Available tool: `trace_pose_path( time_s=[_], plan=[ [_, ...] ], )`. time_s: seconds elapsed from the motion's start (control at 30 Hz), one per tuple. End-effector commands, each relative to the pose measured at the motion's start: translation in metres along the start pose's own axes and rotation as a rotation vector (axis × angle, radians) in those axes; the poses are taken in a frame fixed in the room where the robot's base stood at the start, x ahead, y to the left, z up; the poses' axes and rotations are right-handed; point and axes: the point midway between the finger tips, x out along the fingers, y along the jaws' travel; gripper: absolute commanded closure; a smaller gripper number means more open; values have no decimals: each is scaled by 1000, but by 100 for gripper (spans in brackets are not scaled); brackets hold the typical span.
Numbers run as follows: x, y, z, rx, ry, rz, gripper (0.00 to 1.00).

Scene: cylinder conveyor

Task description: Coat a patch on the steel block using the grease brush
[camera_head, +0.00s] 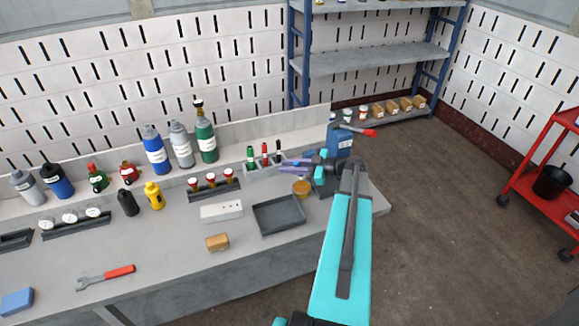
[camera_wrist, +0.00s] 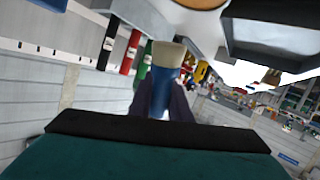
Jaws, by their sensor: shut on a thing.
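My gripper (camera_head: 285,166) reaches left over the back right of the bench, its purple fingers level beside the rack of coloured handles. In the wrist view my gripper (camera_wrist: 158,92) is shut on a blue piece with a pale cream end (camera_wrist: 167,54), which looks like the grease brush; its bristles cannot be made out. An amber round pot (camera_head: 301,188) stands just in front of my gripper. A pale grey block with small dark dots (camera_head: 222,211) lies left of the dark tray; I cannot tell for certain that it is the steel block.
A rack (camera_head: 262,168) holds green, red and black handles beside my gripper. The dark shallow tray (camera_head: 279,214) looks empty. A blue machine (camera_head: 340,142) with a red-tipped lever stands behind my arm. A tan block (camera_head: 217,242) and a wrench (camera_head: 106,277) lie at the front; bottles line the back.

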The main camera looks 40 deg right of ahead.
Motion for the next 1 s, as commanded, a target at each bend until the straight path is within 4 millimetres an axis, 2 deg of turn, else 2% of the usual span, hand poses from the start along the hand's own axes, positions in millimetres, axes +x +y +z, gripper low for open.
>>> trace_pose_path(
  time_s=[0.1,0.4,1.0],
  plan=[
    [4,-3,13,0,0,0,100],
    [9,-7,30,0,0,0,100],
    [10,-8,34,0,0,0,100]
  ],
)
